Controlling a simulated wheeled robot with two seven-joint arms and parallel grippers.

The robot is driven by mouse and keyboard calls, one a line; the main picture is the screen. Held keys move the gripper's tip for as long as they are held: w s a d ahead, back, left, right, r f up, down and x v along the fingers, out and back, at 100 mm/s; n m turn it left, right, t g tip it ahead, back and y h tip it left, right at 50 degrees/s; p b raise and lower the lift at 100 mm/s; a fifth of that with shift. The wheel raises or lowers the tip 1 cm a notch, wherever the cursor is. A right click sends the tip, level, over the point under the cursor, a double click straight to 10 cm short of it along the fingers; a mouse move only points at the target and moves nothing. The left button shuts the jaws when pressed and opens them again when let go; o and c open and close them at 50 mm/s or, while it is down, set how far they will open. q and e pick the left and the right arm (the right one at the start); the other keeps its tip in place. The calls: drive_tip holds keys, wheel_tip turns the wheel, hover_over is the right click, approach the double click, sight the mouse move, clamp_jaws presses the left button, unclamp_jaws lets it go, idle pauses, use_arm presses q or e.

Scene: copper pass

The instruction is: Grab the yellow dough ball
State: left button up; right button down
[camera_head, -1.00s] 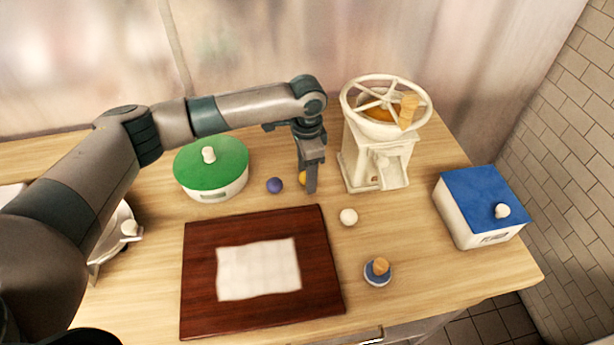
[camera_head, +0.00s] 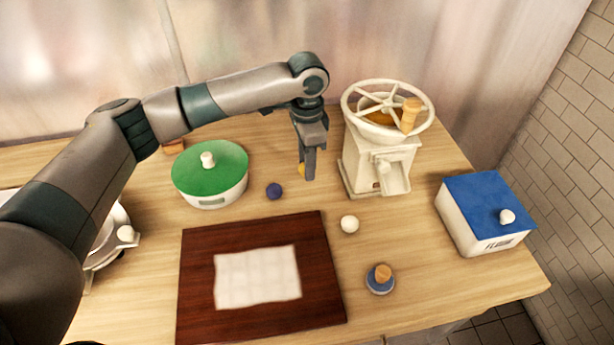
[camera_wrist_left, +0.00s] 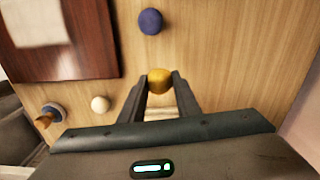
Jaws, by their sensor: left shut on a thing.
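The yellow dough ball (camera_wrist_left: 159,81) sits between the two fingertips of my left gripper (camera_wrist_left: 160,88) in the left wrist view. The gripper is shut on it. In the head view my left gripper (camera_head: 308,174) hangs down between the green-lidded pot and the grinder. Only a sliver of the yellow ball (camera_head: 302,169) shows there, behind a finger. The ball appears to be held a little above the wooden table. My right gripper is not in view.
A blue ball (camera_head: 274,191) and a white ball (camera_head: 349,224) lie nearby. A green-lidded pot (camera_head: 210,174) stands left, a cream grinder (camera_head: 377,165) right.

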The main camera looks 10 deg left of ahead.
use_arm(q)
drive_tip(key=shift+r+b, duration=0.45)
drive_tip(key=shift+r, duration=1.75)
